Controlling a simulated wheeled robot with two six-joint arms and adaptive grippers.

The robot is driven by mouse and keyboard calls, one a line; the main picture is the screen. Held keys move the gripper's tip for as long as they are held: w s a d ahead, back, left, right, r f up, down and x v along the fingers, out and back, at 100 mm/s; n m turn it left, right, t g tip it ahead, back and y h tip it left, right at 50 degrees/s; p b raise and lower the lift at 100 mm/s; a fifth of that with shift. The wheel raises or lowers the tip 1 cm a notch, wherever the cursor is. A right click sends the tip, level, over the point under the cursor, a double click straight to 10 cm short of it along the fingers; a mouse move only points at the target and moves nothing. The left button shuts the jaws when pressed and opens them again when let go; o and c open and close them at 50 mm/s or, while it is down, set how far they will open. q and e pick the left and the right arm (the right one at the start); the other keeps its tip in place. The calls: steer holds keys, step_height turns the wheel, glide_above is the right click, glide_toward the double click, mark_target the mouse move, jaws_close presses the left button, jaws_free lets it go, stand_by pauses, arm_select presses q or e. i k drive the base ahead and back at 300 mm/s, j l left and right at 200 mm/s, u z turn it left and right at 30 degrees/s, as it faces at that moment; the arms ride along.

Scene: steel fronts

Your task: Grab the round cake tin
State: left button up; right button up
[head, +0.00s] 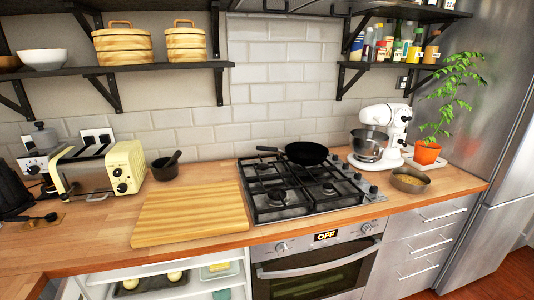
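A round metal tin (410,181) with low sides stands on the right part of the wooden counter, between the hob and the counter's right end. It looks like the round cake tin and holds something tan inside. Neither of my grippers shows in the head view, so I cannot see how they stand relative to the tin.
A gas hob (302,190) with a black frying pan (306,152) is left of the tin. A white stand mixer (384,135) and an orange plant pot (427,153) stand behind it. A cutting board (190,213) and cream toaster (97,170) are farther left.

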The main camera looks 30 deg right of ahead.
mark_target(407, 180)
steer(key=z, duration=2.1)
steer(key=u, duration=1)
steer(key=i+l+u, duration=0.1)
steer(key=l+u, duration=1.15)
steer(key=l, duration=0.15)
steer(key=k+l+u, duration=0.15)
steer(key=l+u, duration=0.25)
steer(key=k+l+u, duration=0.2)
steer(key=l+u, duration=0.25)
